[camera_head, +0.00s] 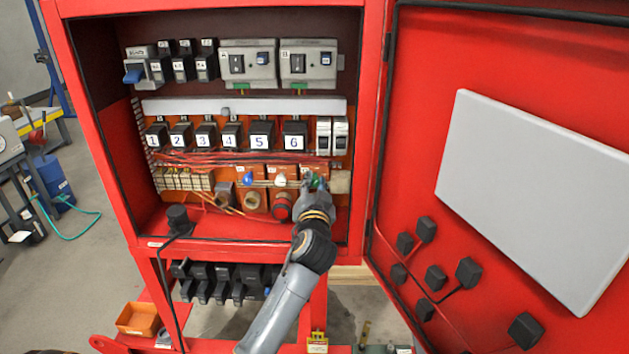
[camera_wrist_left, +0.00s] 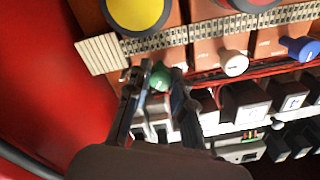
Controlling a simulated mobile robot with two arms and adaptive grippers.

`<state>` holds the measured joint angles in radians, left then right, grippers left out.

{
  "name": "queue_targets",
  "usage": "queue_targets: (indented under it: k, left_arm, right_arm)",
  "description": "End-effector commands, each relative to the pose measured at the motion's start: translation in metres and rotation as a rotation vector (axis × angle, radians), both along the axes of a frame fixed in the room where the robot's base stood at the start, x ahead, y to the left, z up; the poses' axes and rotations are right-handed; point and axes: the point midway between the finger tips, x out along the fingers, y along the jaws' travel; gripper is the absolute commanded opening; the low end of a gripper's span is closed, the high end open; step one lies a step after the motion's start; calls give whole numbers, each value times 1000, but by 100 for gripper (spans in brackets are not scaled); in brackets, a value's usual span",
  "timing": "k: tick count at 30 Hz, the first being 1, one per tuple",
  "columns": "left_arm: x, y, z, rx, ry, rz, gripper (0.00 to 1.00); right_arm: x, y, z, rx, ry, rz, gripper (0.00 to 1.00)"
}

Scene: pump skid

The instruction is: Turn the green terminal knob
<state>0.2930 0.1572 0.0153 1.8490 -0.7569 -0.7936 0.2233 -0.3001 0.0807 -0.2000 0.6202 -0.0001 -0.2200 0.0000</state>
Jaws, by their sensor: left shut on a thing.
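The green terminal knob (camera_head: 319,182) sits at the right end of the knob row in the red cabinet, partly hidden by my gripper. In the left wrist view the green knob (camera_wrist_left: 160,77) shows between the two fingers. My left gripper (camera_head: 314,184) reaches into the cabinet from below and is shut on the green knob; its fingers also show in the left wrist view (camera_wrist_left: 152,88). A white knob (camera_head: 280,180) and a blue knob (camera_head: 248,179) lie to its left. My right gripper is not in view.
Red wires (camera_head: 250,160) run just above the knobs, below numbered black modules (camera_head: 262,135). A red round part (camera_head: 281,206) sits left of my gripper. The open red door (camera_head: 420,150) with a grey panel (camera_head: 530,190) bounds the right side.

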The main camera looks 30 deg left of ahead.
Motion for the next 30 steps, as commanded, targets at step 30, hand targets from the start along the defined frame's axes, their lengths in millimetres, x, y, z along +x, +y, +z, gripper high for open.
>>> queue_targets:
  k: [30]
  left_arm:
    - [0, 0, 1, 712, 435, -1, 0]
  right_arm:
    - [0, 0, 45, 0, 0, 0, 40]
